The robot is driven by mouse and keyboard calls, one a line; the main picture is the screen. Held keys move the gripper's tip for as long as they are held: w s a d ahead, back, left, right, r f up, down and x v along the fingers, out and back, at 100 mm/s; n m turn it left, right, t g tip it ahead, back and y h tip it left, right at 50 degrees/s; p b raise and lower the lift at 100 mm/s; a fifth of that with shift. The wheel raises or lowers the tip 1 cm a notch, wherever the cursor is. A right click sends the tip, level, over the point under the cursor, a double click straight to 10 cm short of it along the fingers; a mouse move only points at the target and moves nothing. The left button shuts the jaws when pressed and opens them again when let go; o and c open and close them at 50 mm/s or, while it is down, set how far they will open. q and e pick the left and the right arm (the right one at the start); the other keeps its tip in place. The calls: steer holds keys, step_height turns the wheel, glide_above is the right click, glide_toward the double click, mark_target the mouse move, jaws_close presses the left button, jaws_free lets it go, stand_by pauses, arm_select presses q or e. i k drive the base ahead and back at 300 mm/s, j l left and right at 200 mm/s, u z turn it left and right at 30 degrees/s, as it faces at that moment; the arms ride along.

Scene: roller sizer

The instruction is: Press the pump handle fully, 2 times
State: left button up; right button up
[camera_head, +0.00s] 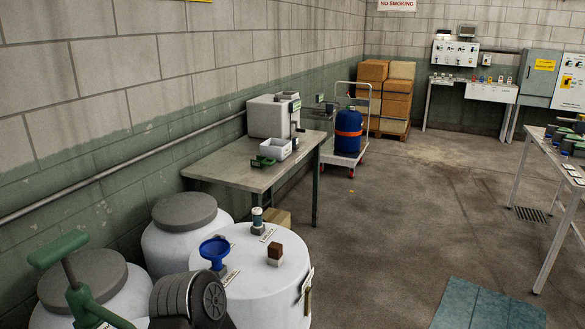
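The pump handle (58,249) is a green bar at the lower left of the head view. It stands raised on a thin dark rod above a green pump body (84,304), which the bottom edge cuts off. The handle is clear of any gripper that I can see. A dark, ridged, rounded part at the bottom looks like a piece of my own arm, just right of the pump. No fingertips of my left or right gripper show.
White drums with grey lids (184,210) stand along the left wall. A white drum (254,308) carries a blue funnel (214,249) and small fittings. A workbench (228,168) stands behind. The floor to the right is open, with a table (549,150) at the edge.

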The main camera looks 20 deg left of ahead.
mark_target(57, 250)
steer(key=u, duration=2)
